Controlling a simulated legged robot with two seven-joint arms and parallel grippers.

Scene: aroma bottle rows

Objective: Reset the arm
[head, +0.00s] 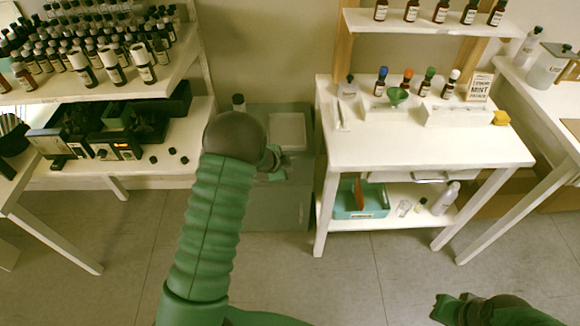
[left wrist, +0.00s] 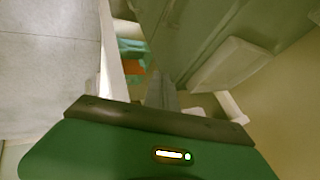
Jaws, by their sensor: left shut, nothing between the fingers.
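My left arm (head: 214,220) reaches forward from the bottom centre of the head view. Its left gripper (head: 272,162) is partly hidden behind the dark rounded wrist and hangs over the grey-green cabinet beside the white table. In the left wrist view the left gripper (left wrist: 161,92) has its fingers together with nothing held. My right gripper (head: 446,308) shows low at the bottom right of the head view, over the floor. Whether its fingers are open or shut is not clear.
Left, a white shelf (head: 110,92) holds many brown bottles. The grey-green cabinet (head: 262,208) carries a white tray (head: 288,130). Floor is clear in front.

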